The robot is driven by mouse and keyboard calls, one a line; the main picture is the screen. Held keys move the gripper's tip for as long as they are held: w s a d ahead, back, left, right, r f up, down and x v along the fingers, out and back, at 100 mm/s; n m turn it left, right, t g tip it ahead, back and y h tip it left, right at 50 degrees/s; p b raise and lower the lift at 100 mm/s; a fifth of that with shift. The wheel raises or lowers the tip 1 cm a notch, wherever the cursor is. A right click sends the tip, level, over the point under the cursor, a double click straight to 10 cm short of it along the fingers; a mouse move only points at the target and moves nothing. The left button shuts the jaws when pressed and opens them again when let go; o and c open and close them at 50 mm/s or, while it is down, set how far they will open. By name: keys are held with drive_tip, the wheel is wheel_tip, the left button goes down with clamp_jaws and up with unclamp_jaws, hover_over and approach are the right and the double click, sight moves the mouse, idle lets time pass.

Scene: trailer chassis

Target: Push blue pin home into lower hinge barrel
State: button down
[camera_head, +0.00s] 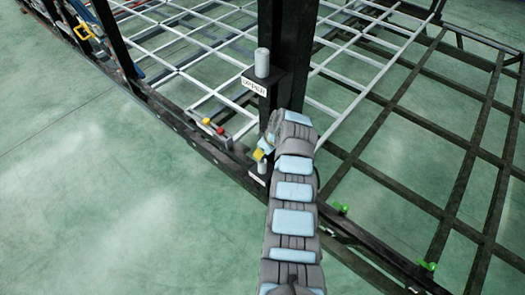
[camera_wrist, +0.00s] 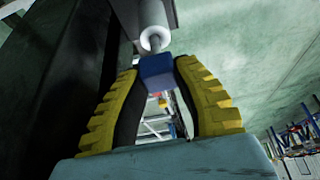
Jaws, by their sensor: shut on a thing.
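My gripper (camera_wrist: 157,82) has yellow ridged fingers, shut on the blue pin (camera_wrist: 158,74), which shows as a blue block between the fingertips. A pale grey barrel (camera_wrist: 153,22) with a round opening facing the camera lies just beyond the pin in the wrist view. In the head view, the lower hinge barrel (camera_head: 262,166) is on the dark post, right by the yellow fingertips of my gripper (camera_head: 259,154). The pin cannot be made out clearly in the head view. The upper barrel (camera_head: 262,62) sits higher, above a label reading UPPER.
The dark upright post (camera_head: 287,50) stands directly behind the barrels. A dark chassis rail (camera_head: 190,128) runs diagonally past its foot. The green floor (camera_head: 90,190) at left is clear.

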drive_tip(key=shift+f+b, duration=1.25)
drive_tip(key=shift+f, duration=0.55)
drive_tip(key=c, duration=0.8)
unclamp_jaws()
drive_tip(key=shift+r, duration=0.2)
drive_tip(key=v, duration=1.1)
drive_tip(key=shift+r, duration=0.35)
drive_tip(key=shift+s, duration=0.1)
